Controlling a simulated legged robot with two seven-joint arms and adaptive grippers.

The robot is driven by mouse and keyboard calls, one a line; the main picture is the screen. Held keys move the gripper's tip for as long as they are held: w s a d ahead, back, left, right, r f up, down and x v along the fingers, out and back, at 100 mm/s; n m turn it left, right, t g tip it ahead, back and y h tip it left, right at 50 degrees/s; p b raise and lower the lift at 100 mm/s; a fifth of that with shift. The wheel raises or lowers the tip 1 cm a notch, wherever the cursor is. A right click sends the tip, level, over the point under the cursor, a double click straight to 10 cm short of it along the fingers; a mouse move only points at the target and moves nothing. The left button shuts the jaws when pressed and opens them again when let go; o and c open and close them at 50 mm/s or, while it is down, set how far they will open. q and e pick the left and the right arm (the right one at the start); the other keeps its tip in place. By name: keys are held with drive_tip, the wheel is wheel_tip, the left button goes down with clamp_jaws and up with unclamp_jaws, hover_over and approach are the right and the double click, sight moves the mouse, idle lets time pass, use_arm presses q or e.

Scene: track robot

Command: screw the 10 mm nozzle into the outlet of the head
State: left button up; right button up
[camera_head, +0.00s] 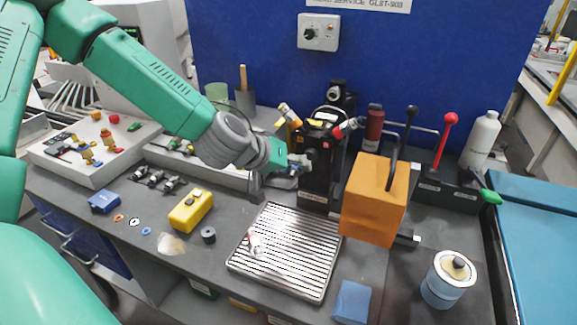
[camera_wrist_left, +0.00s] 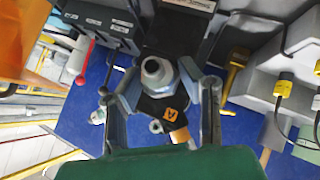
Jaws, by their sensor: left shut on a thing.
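My left gripper (camera_head: 292,163) reaches in from the left, level, at the front of the black head (camera_head: 318,165) standing behind the drip grate. In the left wrist view the two fingers of my left gripper (camera_wrist_left: 162,92) close around a pale grey, round, hollow piece, apparently the nozzle (camera_wrist_left: 157,72). The dark body of the head lies right behind it. The fingers hide the outlet and the contact, so I cannot tell whether the nozzle is seated in it. Several dark nozzle-like pieces (camera_head: 157,179) lie at the left of the bench. My right gripper is not in view.
An orange block (camera_head: 374,200) and levers (camera_head: 443,140) stand close on the right. A yellow box (camera_head: 190,210) and black ring (camera_head: 208,235) sit front left.

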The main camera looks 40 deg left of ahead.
use_arm(q)
drive_tip(key=shift+d+r, duration=0.15)
drive_tip(key=shift+d, duration=0.45)
drive_tip(key=shift+a, duration=0.75)
drive_tip(key=shift+a+f, duration=0.2)
drive_tip(key=shift+f, duration=0.05)
drive_tip(key=shift+d+r, duration=0.1)
drive_tip(key=shift+d, duration=0.35)
drive_tip(key=shift+d+r, duration=0.2)
drive_tip(key=shift+d, duration=0.45)
drive_tip(key=shift+a+f, duration=0.25)
drive_tip(key=shift+a, duration=0.75)
drive_tip(key=shift+w+d+r, duration=0.2)
drive_tip(key=shift+w+d, duration=0.05)
drive_tip(key=shift+d, duration=0.45)
drive_tip(key=shift+w, duration=0.1)
drive_tip(key=shift+w+a, duration=0.15)
drive_tip(key=shift+w, duration=0.05)
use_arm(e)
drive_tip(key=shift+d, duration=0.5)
